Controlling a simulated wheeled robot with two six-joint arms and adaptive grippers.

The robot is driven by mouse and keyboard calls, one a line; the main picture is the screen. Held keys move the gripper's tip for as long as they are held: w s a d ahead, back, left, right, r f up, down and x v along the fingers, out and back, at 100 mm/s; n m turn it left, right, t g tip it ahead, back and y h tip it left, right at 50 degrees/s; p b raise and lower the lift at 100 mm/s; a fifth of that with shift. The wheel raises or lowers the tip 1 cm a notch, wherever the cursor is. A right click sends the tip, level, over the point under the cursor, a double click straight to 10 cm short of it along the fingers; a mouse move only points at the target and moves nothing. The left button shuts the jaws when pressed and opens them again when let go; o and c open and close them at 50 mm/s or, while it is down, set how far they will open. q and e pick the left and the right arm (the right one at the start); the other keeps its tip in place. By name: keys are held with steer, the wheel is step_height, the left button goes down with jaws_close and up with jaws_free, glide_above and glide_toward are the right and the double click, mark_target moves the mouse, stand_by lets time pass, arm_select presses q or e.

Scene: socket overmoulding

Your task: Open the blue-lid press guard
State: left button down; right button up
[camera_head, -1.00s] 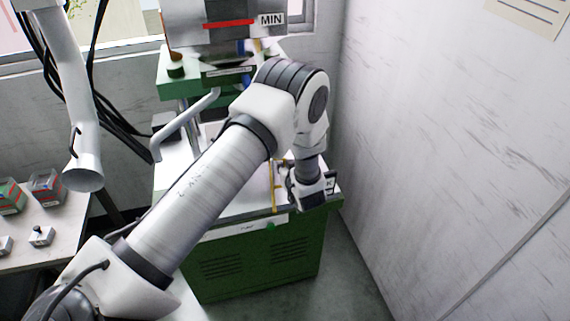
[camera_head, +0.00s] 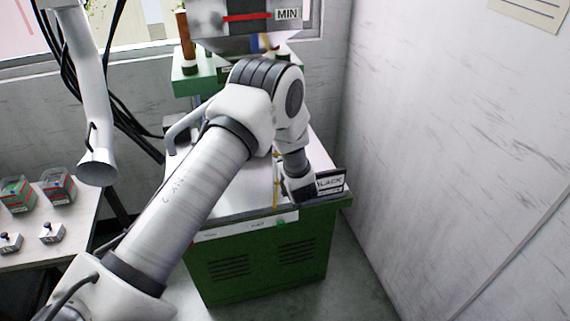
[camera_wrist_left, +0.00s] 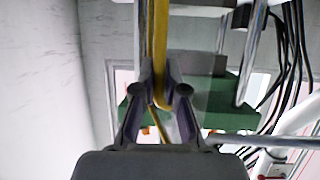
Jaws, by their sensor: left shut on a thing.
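The press has a green base (camera_head: 260,262) with a pale top, and a metal upper part with a "MIN" label (camera_head: 287,14). A thin yellow strip (camera_head: 276,185) stands beside my left gripper (camera_head: 298,190), which is over the front right of the press top. In the wrist view, my left gripper (camera_wrist_left: 160,95) is shut on a yellow bar (camera_wrist_left: 160,50) of the guard. A see-through grey panel (camera_wrist_left: 205,85) shows behind the fingers. My arm hides much of the press, and I cannot make out the blue lid clearly. My right gripper is out of view.
A side table (camera_head: 60,260) at left holds small boxes (camera_head: 58,186) and metal pieces (camera_head: 52,233). A pale pipe (camera_head: 95,130) and black cables hang at back left. A sign reading "BLACK" (camera_head: 331,182) is right of my gripper. A wall (camera_head: 450,150) stands close at right.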

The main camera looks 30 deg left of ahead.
arm_select(q)
steer(key=c, duration=1.5)
jaws_free()
steer(key=shift+s+a+f, duration=0.1)
steer(key=shift+a+f, duration=0.05)
steer(key=shift+a, duration=0.35)
steer(key=v, duration=1.2)
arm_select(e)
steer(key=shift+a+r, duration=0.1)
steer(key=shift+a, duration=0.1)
arm_select(q)
steer(key=shift+a, duration=0.1)
